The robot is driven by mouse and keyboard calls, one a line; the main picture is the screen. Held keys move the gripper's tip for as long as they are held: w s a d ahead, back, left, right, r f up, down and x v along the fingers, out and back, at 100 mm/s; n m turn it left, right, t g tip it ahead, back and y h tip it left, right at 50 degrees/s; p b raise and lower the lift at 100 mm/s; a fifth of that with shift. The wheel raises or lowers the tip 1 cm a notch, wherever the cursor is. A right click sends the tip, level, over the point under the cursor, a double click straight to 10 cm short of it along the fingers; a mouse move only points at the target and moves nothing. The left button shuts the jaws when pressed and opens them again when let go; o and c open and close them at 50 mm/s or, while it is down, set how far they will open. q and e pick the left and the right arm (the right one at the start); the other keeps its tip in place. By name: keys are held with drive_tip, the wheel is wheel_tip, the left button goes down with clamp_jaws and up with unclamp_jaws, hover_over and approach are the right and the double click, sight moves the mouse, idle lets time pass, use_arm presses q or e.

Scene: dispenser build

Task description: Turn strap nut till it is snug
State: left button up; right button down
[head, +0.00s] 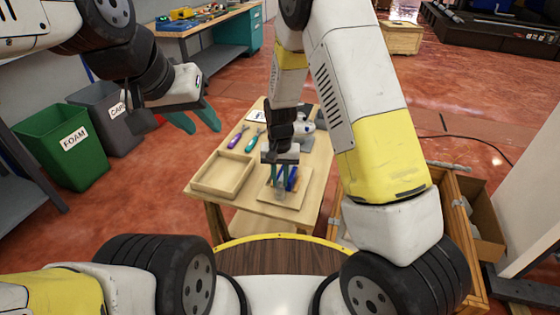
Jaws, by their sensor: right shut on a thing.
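My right gripper (284,179) points down over a square wooden board (296,199) on the small table. It is shut on a blue thing (293,179), which stands between and beside its teal fingers. A small grey piece (280,195) shows at the fingertips, low over the board. The strap nut cannot be made out; the fingers cover that spot. My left gripper (196,116) is open and empty, up in the air to the left of the table.
The table (243,212) also bears an empty wooden tray (223,174), a purple tool (237,137) and a teal tool (255,140). A green FOAM bin (62,147) and a grey bin (103,115) stand left. A wooden crate with a box (482,222) stands right.

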sight(280, 182)
drive_tip(key=shift+m, duration=1.6)
drive_tip(key=shift+w, duration=0.1)
drive_tip(key=c, duration=1.3)
unclamp_jaws()
drive_tip(key=shift+r, duration=3.95)
drive_tip(key=shift+r, duration=0.1)
